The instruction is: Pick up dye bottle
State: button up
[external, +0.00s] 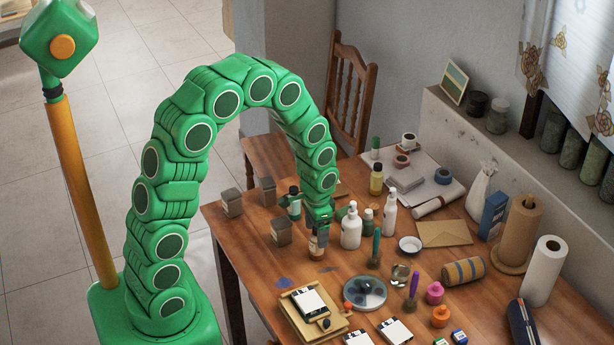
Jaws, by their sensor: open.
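My gripper (322,232) hangs at the end of the arching green arm, low over the middle of the wooden table. It is open. A small brown bottle with a pale label (315,247) stands right at its fingertips; I cannot tell whether they touch it or surround it. White bottles (351,230) (389,214) stand to the right of the gripper. A dark bottle with a green label (294,203) stands to its left, and a yellow bottle with a dark cap (376,180) stands farther back. The labels are too small to show which is the dye bottle.
Grey square tins (281,232) stand left of the gripper. A green stick-like tool (376,247), a small white bowl (410,245) and a round grey palette (365,293) lie close on the right and front. Paper rolls (544,270) stand at the right. A chair (351,90) is behind.

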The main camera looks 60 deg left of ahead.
jog(key=shift+f, duration=0.85)
jog(key=c, duration=1.2)
jog(key=shift+r, duration=0.15)
jog(key=shift+c, duration=0.2)
jog(key=shift+r, duration=0.3)
notch_tip(320, 180, up, 3)
jog(key=shift+s, duration=0.15)
jog(key=s+d+r, duration=0.2)
jog(key=s+r, duration=0.7)
jog(key=s, duration=0.4)
